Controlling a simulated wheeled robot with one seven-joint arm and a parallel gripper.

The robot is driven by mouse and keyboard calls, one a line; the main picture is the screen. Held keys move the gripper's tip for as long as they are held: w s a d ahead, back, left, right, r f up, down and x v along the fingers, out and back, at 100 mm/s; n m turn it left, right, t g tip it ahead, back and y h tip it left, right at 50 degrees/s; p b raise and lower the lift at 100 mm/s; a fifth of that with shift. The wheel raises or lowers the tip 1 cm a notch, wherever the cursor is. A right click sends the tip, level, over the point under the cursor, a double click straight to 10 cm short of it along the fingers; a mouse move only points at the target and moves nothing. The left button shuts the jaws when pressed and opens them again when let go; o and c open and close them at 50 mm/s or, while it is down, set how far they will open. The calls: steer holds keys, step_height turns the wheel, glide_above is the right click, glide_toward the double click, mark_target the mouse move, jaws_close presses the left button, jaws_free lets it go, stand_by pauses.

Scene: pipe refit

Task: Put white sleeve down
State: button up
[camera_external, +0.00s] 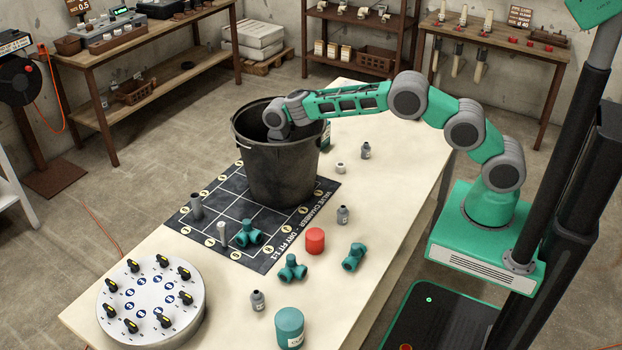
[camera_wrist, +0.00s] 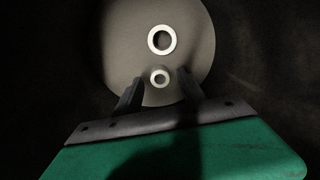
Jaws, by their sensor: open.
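My gripper (camera_wrist: 160,79) is down inside the black bucket (camera_external: 275,165), hidden by its wall in the external view. In the wrist view its two fingers are apart. Two white rings, which look like sleeves seen end-on, show over the pale round bucket floor (camera_wrist: 125,40). The larger white ring (camera_wrist: 150,40) is beyond the fingertips; the smaller white ring (camera_wrist: 152,77) is between them, with no finger visibly touching it. Their height above the floor is hard to tell. Another slim white sleeve (camera_external: 222,235) stands upright on the dark grid mat (camera_external: 185,220).
On the table are a grey sleeve (camera_external: 196,207), teal fittings (camera_external: 292,268), a red cap (camera_external: 315,240), a teal jar (camera_external: 289,328), several small bottles and a round valve dial (camera_external: 150,300). The bucket wall surrounds my gripper. Bare tabletop shows right of the bucket.

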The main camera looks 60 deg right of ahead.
step_height(320, 180, up, 11)
steer(key=b, duration=0.1)
